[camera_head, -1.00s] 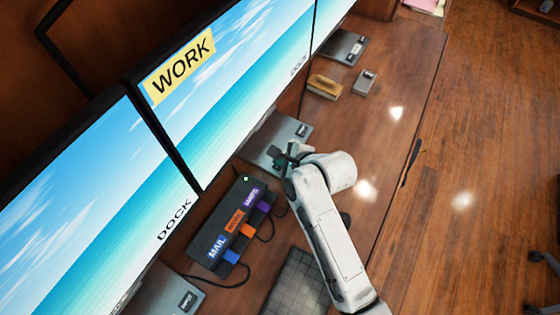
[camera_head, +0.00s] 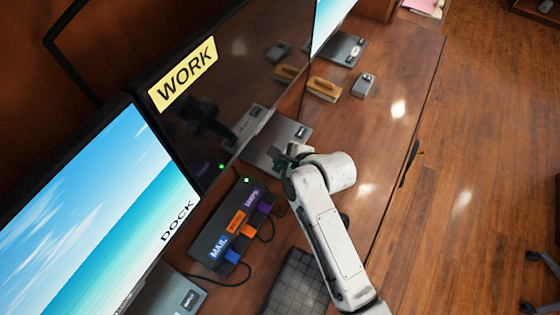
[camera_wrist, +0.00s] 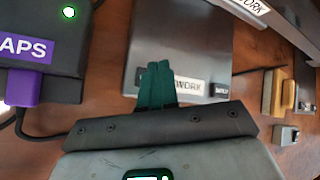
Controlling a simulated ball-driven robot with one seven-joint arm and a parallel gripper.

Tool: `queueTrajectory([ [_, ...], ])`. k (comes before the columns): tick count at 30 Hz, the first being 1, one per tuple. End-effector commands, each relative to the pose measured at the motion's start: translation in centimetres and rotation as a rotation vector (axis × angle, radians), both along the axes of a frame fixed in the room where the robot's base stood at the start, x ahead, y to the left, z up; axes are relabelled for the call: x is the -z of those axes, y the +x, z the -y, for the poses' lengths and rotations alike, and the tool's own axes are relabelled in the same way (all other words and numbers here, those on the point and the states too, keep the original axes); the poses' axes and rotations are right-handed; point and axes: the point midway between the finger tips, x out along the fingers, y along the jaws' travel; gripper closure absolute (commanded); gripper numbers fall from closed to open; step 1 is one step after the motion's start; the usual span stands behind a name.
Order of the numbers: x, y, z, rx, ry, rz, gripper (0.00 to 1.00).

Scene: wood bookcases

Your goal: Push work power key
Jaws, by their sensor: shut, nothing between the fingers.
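The WORK monitor (camera_head: 250,75) is dark and carries a yellow WORK label (camera_head: 183,75). Its grey stand base (camera_head: 293,128) lies on the desk below it, with a small dark labelled block on it. My gripper (camera_head: 288,155) is at the near edge of this base. In the wrist view my gripper's green fingers (camera_wrist: 157,82) are shut together and empty, over the base plate (camera_wrist: 185,45). They partly cover a white WORK label (camera_wrist: 188,87). The power key itself is hidden or too small to tell, and I cannot tell whether the fingertips touch it.
A lit DOCK monitor (camera_head: 90,210) stands left, another lit monitor (camera_head: 328,18) right. A black hub (camera_head: 226,225) with MAIL and MAPS plugs and cables lies left of my arm, a keyboard (camera_head: 295,285) below. A tan-and-brown block (camera_head: 324,89) and small grey box (camera_head: 363,84) lie beyond.

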Motion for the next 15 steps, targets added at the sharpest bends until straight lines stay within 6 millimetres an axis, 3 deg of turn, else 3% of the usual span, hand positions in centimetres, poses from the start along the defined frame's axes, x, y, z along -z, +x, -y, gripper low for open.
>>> queueTrajectory([
  [8,-0.1,0.0,0.0,0.0,0.0,0.0,1.0],
  [15,-1.9,0.0,0.0,0.0,0.0,0.0,1.0],
])
